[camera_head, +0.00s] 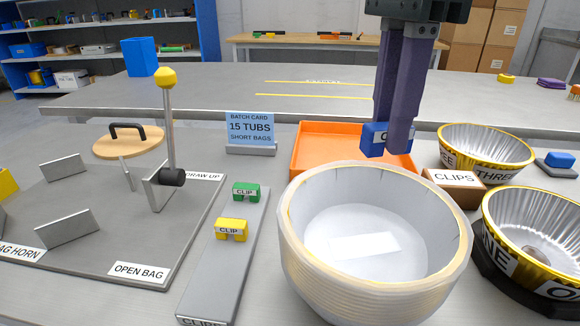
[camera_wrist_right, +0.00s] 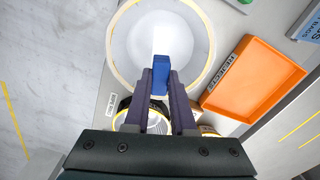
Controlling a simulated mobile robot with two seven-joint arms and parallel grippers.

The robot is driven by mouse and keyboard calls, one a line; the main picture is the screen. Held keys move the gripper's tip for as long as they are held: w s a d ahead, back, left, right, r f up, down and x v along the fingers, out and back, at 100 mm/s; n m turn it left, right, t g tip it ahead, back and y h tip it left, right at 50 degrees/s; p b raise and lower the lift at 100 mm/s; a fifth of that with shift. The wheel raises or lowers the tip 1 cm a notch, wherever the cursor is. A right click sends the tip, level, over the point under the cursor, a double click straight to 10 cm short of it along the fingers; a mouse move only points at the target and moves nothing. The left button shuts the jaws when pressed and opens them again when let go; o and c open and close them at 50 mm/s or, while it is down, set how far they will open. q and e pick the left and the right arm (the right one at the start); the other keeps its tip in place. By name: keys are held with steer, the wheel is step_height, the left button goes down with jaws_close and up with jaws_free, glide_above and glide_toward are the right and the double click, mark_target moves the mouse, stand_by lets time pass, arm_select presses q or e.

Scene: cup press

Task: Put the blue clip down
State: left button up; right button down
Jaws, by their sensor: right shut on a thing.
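My right gripper (camera_head: 392,142) comes down from above and is shut on the blue clip (camera_head: 372,140). In the head view the clip shows in front of the orange tray (camera_head: 316,134), above the far rim of the large white tub (camera_head: 376,280). The right wrist view shows the clip (camera_wrist_right: 160,75) between the two fingertips (camera_wrist_right: 160,82), overlapping the tub (camera_wrist_right: 125,50). The clip is held in the air; its exact height is hard to tell. A green clip (camera_head: 246,192) and a yellow clip (camera_head: 232,230) sit on a grey rail (camera_head: 215,275). My left gripper is not in view.
Two metal bowls with yellow rims, one far (camera_head: 487,150) and one near (camera_head: 535,240), stand at right. A CLIPS sign (camera_head: 455,178) is behind the tub. A grey board with a post (camera_head: 169,130) fills the left. The orange tray looks empty.

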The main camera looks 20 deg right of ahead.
mark_target(364, 249)
step_height(364, 249, down, 14)
steer(key=shift+r+b, duration=0.2)
steer(key=shift+b, duration=0.6)
steer(key=shift+f, duration=0.1)
steer(key=shift+f, duration=0.15)
steer(key=c, duration=0.8)
jaws_free()
steer(key=shift+o, duration=0.2)
steer(key=shift+r, duration=0.4)
step_height(364, 249, up, 12)
steer(key=shift+f+p, duration=0.1)
steer(key=shift+p, duration=0.65)
